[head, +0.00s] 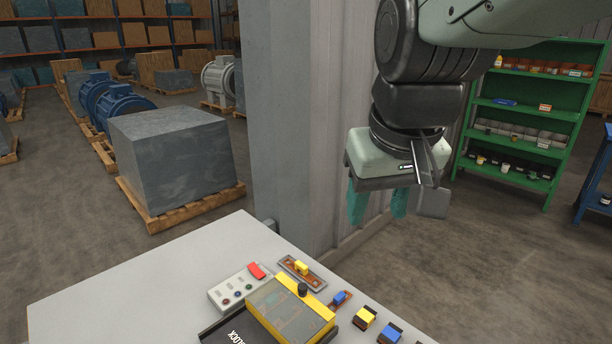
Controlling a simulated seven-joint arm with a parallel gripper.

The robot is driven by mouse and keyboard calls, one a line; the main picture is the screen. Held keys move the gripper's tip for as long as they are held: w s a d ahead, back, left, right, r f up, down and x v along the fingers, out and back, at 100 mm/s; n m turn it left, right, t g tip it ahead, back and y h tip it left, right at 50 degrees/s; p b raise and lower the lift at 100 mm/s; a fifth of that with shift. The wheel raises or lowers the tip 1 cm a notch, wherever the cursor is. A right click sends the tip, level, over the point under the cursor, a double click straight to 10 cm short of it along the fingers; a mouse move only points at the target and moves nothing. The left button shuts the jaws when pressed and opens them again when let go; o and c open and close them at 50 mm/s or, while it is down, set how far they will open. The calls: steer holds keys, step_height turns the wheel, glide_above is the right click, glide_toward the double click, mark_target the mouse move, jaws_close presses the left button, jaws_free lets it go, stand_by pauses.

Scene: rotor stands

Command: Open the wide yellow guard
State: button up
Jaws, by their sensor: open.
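The wide yellow guard (318,322) is on the white table at the bottom of the head view. It has a yellow rim, a greyish see-through top and a black knob (302,289) near its far right corner. It appears to lie down over a black base (228,338) with white lettering, partly cut off by the frame. I cannot tell clearly what is beneath the top. My gripper (378,204) hangs above and to the right of the guard, well apart from it, with its teal fingers pointing down, open and empty.
On the white table (130,285), a grey button box (238,288) with a red switch stands left of the guard. A small yellow piece (301,267), a blue piece (339,297) and other small blocks lie around it. A grey pillar (300,130) rises behind the table.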

steer(key=w+a+f+n+g, duration=0.1)
steer(key=w+a+f, duration=0.1)
steer(key=w+f, duration=0.3)
steer(key=w+a+f+n+g, duration=0.1)
steer(key=w+a+f, duration=0.25)
steer(key=w, duration=0.35)
steer(key=n+g, duration=0.2)
glide_above(303, 286)
step_height(303, 286, down, 16)
step_height(303, 286, down, 11)
steer(key=shift+r, duration=0.1)
jaws_close()
